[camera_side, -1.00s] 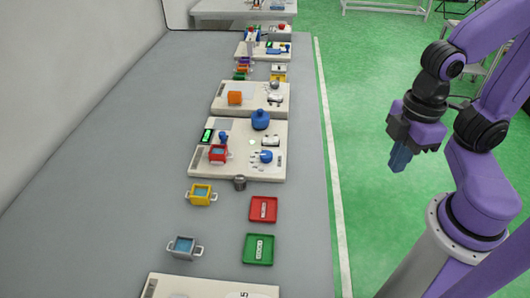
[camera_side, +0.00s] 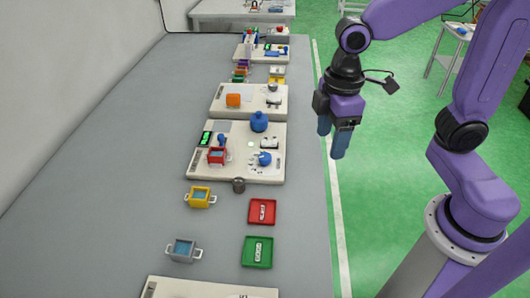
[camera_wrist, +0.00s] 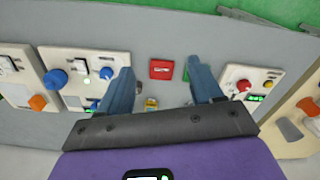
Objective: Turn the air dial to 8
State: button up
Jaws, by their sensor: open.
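A white panel (camera_side: 240,174) on the bench carries a small blue dial (camera_side: 264,158) with marks around it, which may be the air dial; its label and setting are too small to read.
A yellow container (camera_side: 200,197), a grey container (camera_side: 183,249), a red tray (camera_side: 262,211) and a green tray (camera_side: 257,251) sit nearer the camera. A dark cylinder (camera_side: 239,185) stands by the panel's front edge. Another panel (camera_side: 249,99) with an orange block lies behind.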

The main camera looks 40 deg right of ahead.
jog(key=w+a, duration=0.2)
jog(key=w, duration=0.8)
send_near(265, 156)
notch_tip(265, 156, down, 9)
jog(key=shift+w+a+r, duration=0.1)
jog(key=shift+r, duration=0.05)
jog(key=c, duration=1.1)
